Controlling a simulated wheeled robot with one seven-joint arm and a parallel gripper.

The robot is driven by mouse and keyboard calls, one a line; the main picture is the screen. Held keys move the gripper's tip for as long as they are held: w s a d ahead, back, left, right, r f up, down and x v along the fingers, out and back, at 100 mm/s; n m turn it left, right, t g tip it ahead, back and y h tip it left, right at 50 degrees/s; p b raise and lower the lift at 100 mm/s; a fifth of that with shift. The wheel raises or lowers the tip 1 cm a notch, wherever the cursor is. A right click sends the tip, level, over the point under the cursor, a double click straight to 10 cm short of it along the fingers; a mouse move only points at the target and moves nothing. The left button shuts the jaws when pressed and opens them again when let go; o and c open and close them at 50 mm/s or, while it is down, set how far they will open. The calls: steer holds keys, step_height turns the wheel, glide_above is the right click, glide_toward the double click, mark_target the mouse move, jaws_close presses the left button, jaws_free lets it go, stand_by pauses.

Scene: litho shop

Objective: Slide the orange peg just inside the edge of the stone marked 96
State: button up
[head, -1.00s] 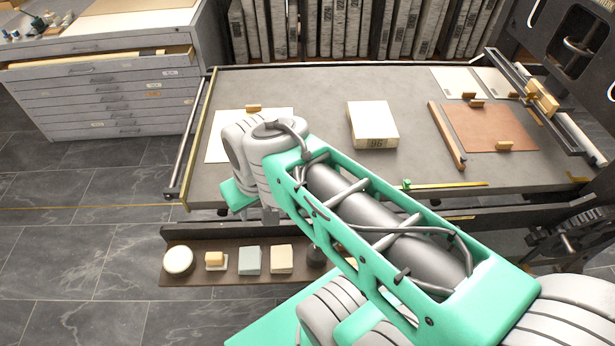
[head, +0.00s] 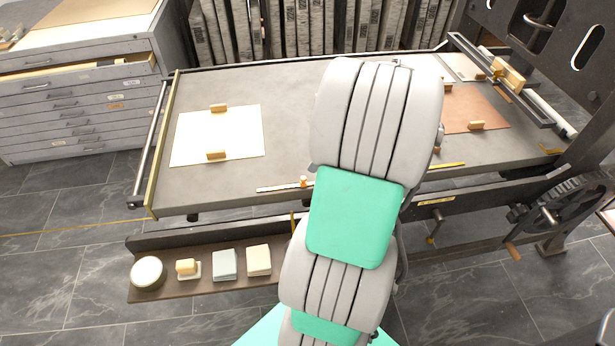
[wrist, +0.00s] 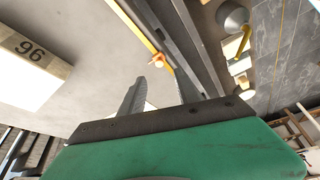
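The orange peg (head: 304,181) sits on the yellow-and-white strip (head: 276,188) along the near edge of the grey press bed (head: 240,170). In the wrist view the peg (wrist: 158,61) shows beyond my fingertips, roughly between them and apart from them. The stone marked 96 (wrist: 28,68) is a pale block on the bed at the left of the wrist view. In the head view my arm hides it. My gripper (wrist: 160,85) is open with nothing between its fingers; the head view does not show it.
A white sheet (head: 190,140) with two wooden blocks lies on the bed's left. A brown sheet (head: 480,108) lies right. A low shelf (head: 205,287) in front holds a round tin, a sponge and blocks. A press frame (head: 590,130) stands at right.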

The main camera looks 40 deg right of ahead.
mark_target(304, 178)
steer(key=x, duration=0.7)
steer(key=shift+w+f, duration=0.15)
steer(key=shift+f, duration=0.2)
jaws_close()
stand_by(1.0)
